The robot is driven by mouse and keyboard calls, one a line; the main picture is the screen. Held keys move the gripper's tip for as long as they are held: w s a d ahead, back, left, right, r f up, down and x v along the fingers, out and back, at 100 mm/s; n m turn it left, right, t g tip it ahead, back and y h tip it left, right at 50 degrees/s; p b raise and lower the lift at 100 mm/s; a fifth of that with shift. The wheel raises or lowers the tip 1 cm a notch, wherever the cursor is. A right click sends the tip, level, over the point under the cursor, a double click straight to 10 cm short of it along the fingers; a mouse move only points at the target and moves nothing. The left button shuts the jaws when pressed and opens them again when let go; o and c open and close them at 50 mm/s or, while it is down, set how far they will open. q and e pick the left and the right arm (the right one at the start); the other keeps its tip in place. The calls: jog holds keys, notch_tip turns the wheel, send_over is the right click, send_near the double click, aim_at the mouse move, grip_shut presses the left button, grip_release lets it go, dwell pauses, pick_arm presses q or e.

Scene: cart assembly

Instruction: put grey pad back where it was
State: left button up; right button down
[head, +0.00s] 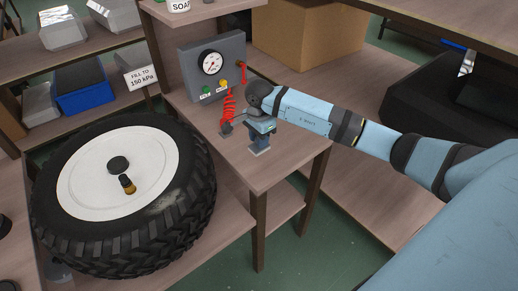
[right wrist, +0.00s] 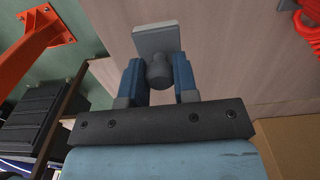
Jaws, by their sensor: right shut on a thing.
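The grey pad (head: 260,151) is a small flat square at the lower end of my right gripper (head: 261,139), over the small wooden table. In the right wrist view the grey pad (right wrist: 155,38) has a round grey stem. The blue fingers of my right gripper (right wrist: 158,72) are shut on that stem. The pad is close to the tabletop (head: 285,165); I cannot tell whether it touches it. My left gripper is not in view.
A gauge box (head: 212,66) and a red coiled hose (head: 228,104) stand left of my right gripper. A big tyre (head: 190,205) lies at the left. A cardboard box (head: 305,35) is behind. The tabletop's front right part is clear.

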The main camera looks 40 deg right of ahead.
notch_tip(320, 180, down, 5)
jog(key=shift+r, duration=0.2)
jog(key=shift+f, duration=0.25)
jog(key=c, duration=0.9)
grip_release()
